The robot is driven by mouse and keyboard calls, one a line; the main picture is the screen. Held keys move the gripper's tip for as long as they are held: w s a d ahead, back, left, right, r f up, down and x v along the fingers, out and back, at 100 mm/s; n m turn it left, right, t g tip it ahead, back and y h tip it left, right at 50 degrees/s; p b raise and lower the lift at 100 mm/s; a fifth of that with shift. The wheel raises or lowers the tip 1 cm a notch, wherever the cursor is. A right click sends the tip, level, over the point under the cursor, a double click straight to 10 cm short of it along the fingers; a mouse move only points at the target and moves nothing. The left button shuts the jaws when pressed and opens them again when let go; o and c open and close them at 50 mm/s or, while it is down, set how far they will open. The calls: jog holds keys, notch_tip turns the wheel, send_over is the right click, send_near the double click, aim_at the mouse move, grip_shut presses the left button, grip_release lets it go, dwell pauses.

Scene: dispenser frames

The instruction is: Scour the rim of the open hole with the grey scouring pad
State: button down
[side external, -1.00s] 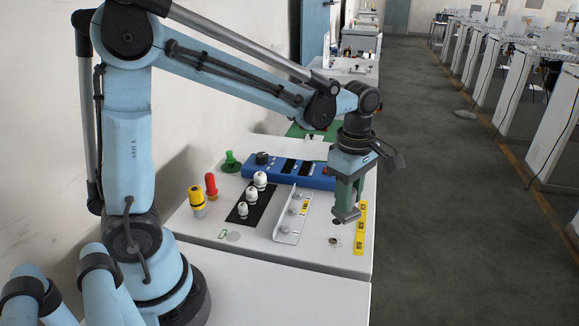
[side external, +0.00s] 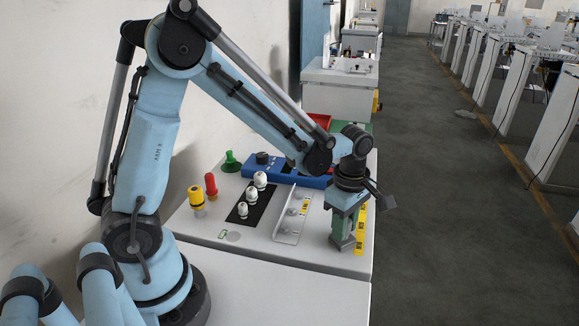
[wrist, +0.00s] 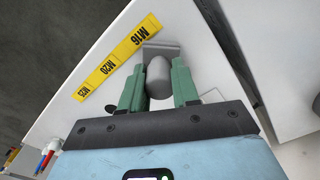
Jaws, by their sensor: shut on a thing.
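My gripper (side external: 347,226) has green fingers and points down over the right part of the white bench top. In the wrist view, my gripper (wrist: 158,88) is shut on the rounded grey grip of the grey scouring pad (wrist: 162,52). The pad's flat plate shows beyond the fingertips. In the side view the pad (side external: 343,244) is low at the bench surface, where the hole was seen. I cannot tell whether it touches. The open hole and its rim are hidden beneath the pad and gripper.
A yellow label strip (wrist: 118,60) marked M16, M20 and M25 lies beside the pad. A metal bracket (side external: 291,222) with grey fittings, white glands (side external: 252,195) on a black mat, a blue device (side external: 290,174) and red and yellow parts stand to the left. The bench front is clear.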

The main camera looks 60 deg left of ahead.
jog(key=shift+s+a+f, duration=0.15)
jog(key=shift+s+a, duration=1.2)
jog(key=shift+a, duration=0.05)
jog(key=shift+w+d+f, duration=0.15)
jog(key=shift+w+d, duration=1.25)
jog(key=shift+d, duration=0.05)
jog(key=shift+r, duration=4.3)
jog(key=shift+a, duration=0.15)
